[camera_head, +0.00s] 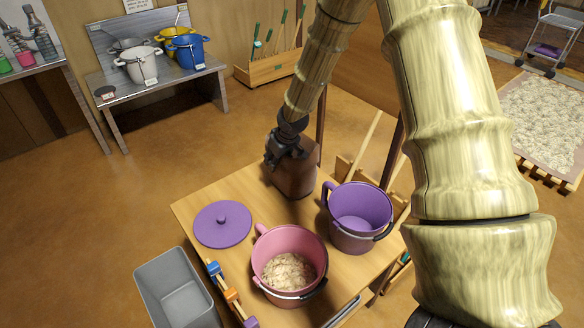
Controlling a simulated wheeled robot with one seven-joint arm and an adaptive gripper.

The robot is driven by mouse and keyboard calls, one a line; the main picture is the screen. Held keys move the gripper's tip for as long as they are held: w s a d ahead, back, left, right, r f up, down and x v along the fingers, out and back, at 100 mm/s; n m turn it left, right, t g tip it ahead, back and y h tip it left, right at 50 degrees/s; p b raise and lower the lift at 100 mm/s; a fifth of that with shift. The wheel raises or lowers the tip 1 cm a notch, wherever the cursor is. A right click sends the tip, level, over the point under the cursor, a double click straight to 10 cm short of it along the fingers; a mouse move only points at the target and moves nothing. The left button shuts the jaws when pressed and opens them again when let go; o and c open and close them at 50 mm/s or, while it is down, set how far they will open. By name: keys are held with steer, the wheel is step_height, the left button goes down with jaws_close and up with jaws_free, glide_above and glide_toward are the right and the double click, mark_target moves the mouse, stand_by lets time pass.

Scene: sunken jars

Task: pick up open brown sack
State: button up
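A brown object (296,178), which looks like the sack, stands upright at the back edge of the wooden table. My arm comes down from above, and my gripper (279,157) is at the sack's upper left, overlapping its top in the picture. The dark fingers are small and bunched together, so I cannot tell whether they touch the sack or are shut on it. The sack's opening is hidden behind the gripper.
On the wooden table (196,203) are a purple lid (222,224), a pink pot (270,243) with pale contents and a purple pot (345,239) close to the sack. A grey bin (150,270) stands at the left. My arm hides much of the right side.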

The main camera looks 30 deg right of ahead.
stand_by(0.4)
jaws_close()
stand_by(0.4)
steer(key=s+a+r, duration=0.5)
steer(key=s+a, duration=0.4)
steer(key=s, duration=0.4)
steer(key=shift+p, duration=0.35)
steer(key=shift+s+r, duration=0.1)
steer(key=shift+r, duration=0.05)
